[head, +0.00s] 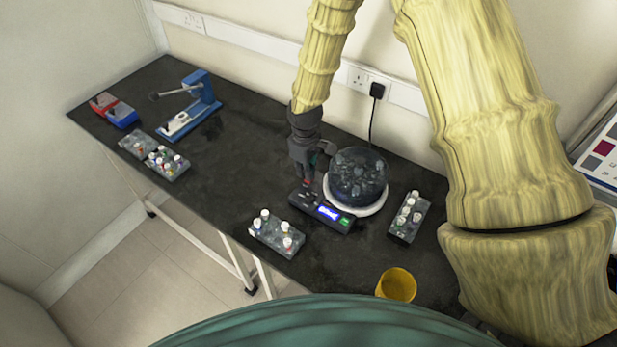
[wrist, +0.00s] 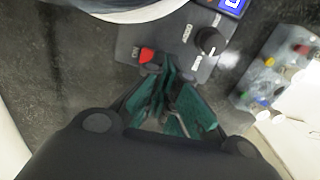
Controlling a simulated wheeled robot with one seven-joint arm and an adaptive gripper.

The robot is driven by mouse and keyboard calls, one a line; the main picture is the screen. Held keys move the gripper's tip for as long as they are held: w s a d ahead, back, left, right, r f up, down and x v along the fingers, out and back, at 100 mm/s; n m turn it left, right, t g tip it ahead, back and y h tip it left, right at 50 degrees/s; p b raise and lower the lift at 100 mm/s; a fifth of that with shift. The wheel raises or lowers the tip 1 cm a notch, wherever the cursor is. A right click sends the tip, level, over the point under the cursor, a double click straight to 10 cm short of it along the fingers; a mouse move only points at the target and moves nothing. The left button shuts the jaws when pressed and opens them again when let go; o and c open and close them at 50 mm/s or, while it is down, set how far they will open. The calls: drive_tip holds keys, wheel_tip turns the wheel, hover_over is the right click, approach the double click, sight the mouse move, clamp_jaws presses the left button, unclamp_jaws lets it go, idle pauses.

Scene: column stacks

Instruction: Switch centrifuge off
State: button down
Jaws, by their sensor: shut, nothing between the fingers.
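The centrifuge (head: 357,176) stands on the black bench, a round dark-lidded drum with a pale base. Its control panel (head: 330,213) with a lit blue display is at its front. In the wrist view the panel (wrist: 178,33) shows a red switch (wrist: 147,55), a black knob (wrist: 210,41) and part of the blue display (wrist: 231,4). My gripper (wrist: 165,78) is shut and empty, its green fingertips just beside the red switch. I cannot tell whether they touch it. In the head view my gripper (head: 307,180) is over the left end of the panel.
A vial rack (head: 262,238) stands in front of the panel and another rack (head: 402,232) to the right. A yellow cup (head: 396,285) is near the front edge. More racks (head: 135,143) and a blue device (head: 205,90) are at the left. The bench between is clear.

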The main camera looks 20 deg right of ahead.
drive_tip(key=shift+s+r, duration=0.45)
drive_tip(key=shift+s, duration=0.2)
drive_tip(key=shift+w+f, duration=0.45)
drive_tip(key=shift+f, duration=0.05)
drive_tip(key=shift+s, duration=0.3)
drive_tip(key=shift+w+f, duration=0.15)
drive_tip(key=shift+f+b, duration=0.55)
drive_tip(key=shift+f, duration=0.15)
drive_tip(key=shift+r+p, duration=1.7)
drive_tip(key=shift+r, duration=0.8)
